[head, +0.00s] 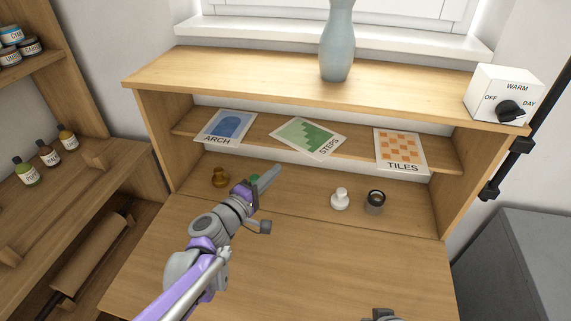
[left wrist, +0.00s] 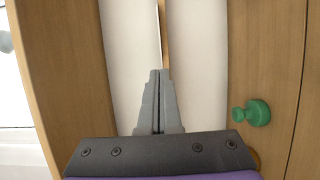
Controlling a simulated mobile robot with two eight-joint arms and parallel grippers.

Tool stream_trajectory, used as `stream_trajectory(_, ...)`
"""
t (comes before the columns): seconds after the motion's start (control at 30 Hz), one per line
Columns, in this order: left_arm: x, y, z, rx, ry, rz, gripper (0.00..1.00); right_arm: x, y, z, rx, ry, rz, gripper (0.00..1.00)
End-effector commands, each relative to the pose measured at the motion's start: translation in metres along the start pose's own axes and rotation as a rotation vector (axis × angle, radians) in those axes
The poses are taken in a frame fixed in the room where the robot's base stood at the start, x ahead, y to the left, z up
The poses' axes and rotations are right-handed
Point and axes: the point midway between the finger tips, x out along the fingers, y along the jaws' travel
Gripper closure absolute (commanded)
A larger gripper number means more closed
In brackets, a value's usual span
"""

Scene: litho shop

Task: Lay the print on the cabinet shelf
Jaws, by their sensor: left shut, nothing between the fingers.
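Three prints rest on the cabinet shelf (head: 357,149) in the head view. The ARCH print (head: 228,124) is at the left, the green STEPS print (head: 305,135) is in the middle and turned askew, and the orange TILES print (head: 400,149) is at the right. Their near edges reach the shelf's front edge or beyond. My left gripper (head: 270,176) is shut and empty, in front of the cabinet below the shelf. It also shows shut in the left wrist view (left wrist: 158,75). At the head view's bottom edge, a grey part may be my right gripper (head: 380,314); its fingers are hidden.
A green knobbed piece (left wrist: 257,112) stands near my left gripper. A brass piece (head: 220,177), a white piece (head: 340,198) and a dark jar (head: 375,201) stand on the lower level. A blue vase (head: 337,45) and a switch box (head: 503,93) are on top.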

Motion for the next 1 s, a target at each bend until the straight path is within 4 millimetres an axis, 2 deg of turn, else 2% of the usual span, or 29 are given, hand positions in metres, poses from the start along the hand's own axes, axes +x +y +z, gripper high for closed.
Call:
stream_trajectory(0.03, -0.012, 0.000, -0.001, 0.001, 0.002, 0.000, 1.00, 0.001, 0.000, 0.000, 0.000, 0.000, 0.000, 1.00)
stream_trajectory(0.1, -0.024, 0.000, -0.001, 0.001, 0.002, -0.001, 1.00, 0.001, 0.000, 0.001, 0.000, 0.000, 0.000, 1.00)
stream_trajectory(0.3, -0.045, 0.000, 0.000, 0.000, 0.001, 0.000, 1.00, 0.001, 0.000, 0.001, 0.000, -0.001, 0.000, 1.00)
stream_trajectory(1.0, -0.048, 0.000, 0.000, 0.000, -0.001, 0.000, 1.00, 0.001, 0.000, 0.001, 0.000, -0.001, 0.000, 1.00)
